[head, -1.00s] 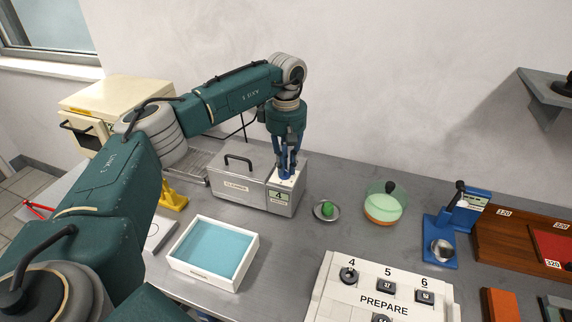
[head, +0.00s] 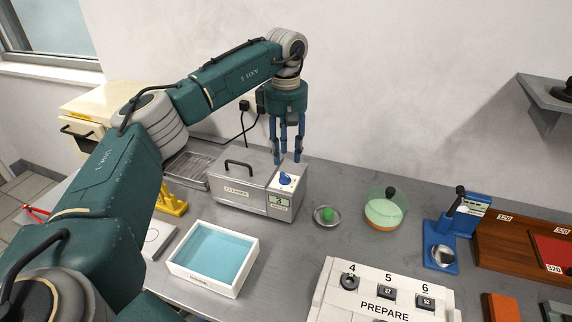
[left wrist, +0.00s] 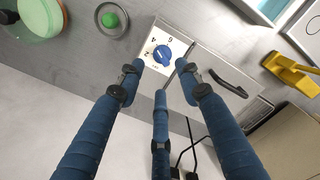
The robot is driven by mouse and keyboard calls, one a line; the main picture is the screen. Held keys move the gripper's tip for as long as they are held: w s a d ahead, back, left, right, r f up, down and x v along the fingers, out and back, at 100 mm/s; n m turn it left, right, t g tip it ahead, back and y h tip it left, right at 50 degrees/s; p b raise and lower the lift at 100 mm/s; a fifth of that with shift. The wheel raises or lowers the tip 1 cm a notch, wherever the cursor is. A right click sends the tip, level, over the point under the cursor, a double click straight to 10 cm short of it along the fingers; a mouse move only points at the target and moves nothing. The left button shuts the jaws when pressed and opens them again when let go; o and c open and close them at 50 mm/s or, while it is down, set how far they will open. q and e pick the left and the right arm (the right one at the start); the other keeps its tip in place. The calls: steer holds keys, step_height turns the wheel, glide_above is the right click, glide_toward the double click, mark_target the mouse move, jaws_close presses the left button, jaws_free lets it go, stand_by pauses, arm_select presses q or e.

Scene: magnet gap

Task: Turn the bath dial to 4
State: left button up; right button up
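The grey bath box (head: 235,190), labelled CLEANER, stands on the bench with a blue dial (head: 286,179) on the white panel at its right end. The small display (head: 279,201) below the dial appears to read 3. In the left wrist view the blue dial (left wrist: 163,55) sits on its numbered white panel, clear of the fingers. My left gripper (head: 288,158) hangs above the dial with its three blue fingers spread, open and empty. The fingers also show in the left wrist view (left wrist: 164,78). My right gripper is not in view.
A white tray of blue liquid (head: 175,263) stands in front of the box. A green button on a small dish (head: 326,215) and a green-lidded bowl (head: 384,208) are to the right. The white PREPARE panel (head: 336,295) is at the front.

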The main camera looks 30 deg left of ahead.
arm_select(q)
step_height(320, 180, up, 6)
steer(key=shift+f, duration=0.15)
stand_by(0.5)
